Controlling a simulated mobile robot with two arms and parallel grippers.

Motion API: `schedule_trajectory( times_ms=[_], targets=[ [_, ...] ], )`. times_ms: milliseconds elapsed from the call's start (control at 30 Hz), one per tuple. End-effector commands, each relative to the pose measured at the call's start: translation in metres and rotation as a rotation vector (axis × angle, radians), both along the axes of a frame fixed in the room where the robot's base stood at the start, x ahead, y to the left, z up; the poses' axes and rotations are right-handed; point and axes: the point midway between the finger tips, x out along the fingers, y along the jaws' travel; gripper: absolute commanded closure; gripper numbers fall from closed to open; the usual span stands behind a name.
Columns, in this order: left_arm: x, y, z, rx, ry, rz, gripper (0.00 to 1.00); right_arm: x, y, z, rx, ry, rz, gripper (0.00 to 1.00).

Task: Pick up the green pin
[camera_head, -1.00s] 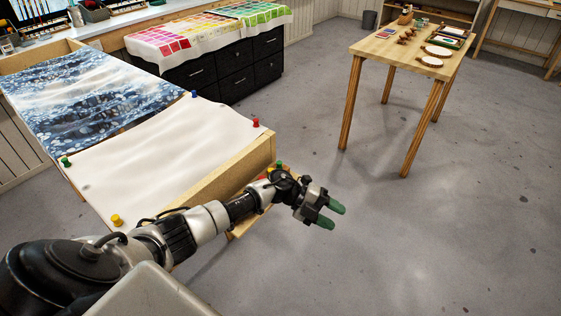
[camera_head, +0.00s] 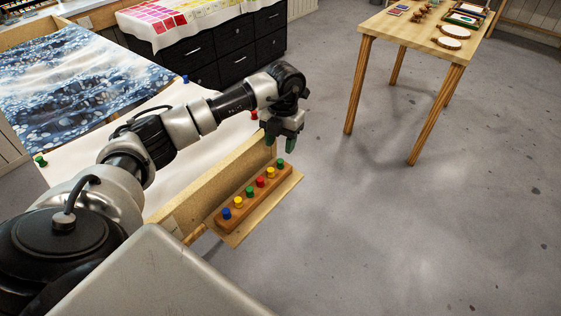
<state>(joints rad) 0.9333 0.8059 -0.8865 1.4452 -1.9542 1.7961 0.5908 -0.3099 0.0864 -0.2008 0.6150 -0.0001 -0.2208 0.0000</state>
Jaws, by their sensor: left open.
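A row of colored pins stands in a wooden block (camera_head: 233,224) on a small shelf at the frame's side. One green pin (camera_head: 281,163) is at the block's far end, and another green pin (camera_head: 250,191) stands nearer its middle. A third green pin (camera_head: 41,161) is at the left edge of the stretched silk. My left gripper (camera_head: 281,143) points down, open and empty, its green fingertips appearing just above the far-end green pin. I cannot tell the exact height gap. My right gripper is out of view.
Blue (camera_head: 227,214), yellow (camera_head: 270,172) and red (camera_head: 260,182) pins share the block. The wooden frame wall (camera_head: 190,207) rises beside the shelf. A red pin (camera_head: 254,115) is on the silk's corner. A wooden table (camera_head: 400,27) stands back right; the floor between is clear.

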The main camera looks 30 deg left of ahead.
Motion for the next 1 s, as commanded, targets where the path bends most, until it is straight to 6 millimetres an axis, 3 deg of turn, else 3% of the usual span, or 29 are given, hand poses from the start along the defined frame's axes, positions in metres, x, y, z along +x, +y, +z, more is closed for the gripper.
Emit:
schedule_trajectory(
  times_ms=[167, 500, 767, 1000],
  targets=[
    [-0.002, -0.001, -0.013, -0.001, 0.002, 0.0, 0.53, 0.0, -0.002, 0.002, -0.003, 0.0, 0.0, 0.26],
    [-0.005, -0.004, -0.057, -0.002, 0.001, 0.0, 0.53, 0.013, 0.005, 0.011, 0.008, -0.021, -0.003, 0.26],
    [-0.005, -0.004, -0.06, -0.002, -0.001, 0.0, 0.53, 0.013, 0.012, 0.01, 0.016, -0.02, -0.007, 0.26],
    [-0.005, -0.004, -0.06, -0.003, -0.001, 0.0, 0.89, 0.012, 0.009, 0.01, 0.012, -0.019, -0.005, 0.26]
  ],
)
